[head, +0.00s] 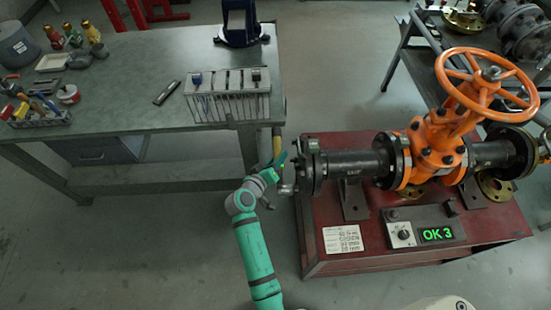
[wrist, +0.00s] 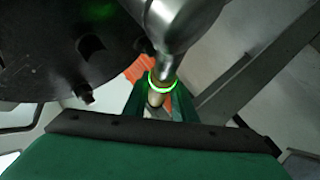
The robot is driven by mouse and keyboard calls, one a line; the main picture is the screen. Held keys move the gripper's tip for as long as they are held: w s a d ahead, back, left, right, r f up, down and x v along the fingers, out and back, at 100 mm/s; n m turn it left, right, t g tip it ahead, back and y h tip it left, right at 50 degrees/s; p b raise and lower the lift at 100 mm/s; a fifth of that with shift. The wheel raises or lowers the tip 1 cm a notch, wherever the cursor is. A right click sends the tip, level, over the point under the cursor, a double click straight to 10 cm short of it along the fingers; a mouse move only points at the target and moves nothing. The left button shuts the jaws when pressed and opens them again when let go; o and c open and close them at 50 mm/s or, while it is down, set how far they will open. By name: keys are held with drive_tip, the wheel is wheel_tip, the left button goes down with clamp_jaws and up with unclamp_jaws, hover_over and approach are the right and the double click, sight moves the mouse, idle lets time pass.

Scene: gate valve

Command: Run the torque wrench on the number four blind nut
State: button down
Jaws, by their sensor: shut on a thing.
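The orange gate valve (head: 430,145) sits in a dark pipe run. The dark blind flange (head: 308,166) closes the pipe's left end, and its bolted face also shows close up in the wrist view (wrist: 70,50). My gripper (head: 278,164) is just left of this flange, shut on the torque wrench (head: 277,143). In the wrist view the wrench's silver head (wrist: 180,25) lies beside the flange edge, with a lit green ring below it. I cannot tell whether its socket sits on a nut, nor which nut is number four.
The red stand (head: 350,262) carries a control box with a dial and a green display (head: 437,234) reading "OK 3". The workbench (head: 120,110) at left holds a rack of tools (head: 228,105) near its right edge. Open floor lies at front left.

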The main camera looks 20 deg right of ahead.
drive_tip(key=shift+s+d+r, duration=0.1)
drive_tip(key=shift+s+d, duration=0.05)
drive_tip(key=shift+d, duration=0.7)
drive_tip(key=shift+s+d, duration=0.2)
drive_tip(key=shift+d, duration=0.35)
drive_tip(key=shift+s+d, duration=0.2)
drive_tip(key=shift+d, duration=0.3)
idle(3.3)
drive_tip(key=shift+w+a, duration=0.2)
drive_tip(key=shift+a, duration=0.3)
idle(1.8)
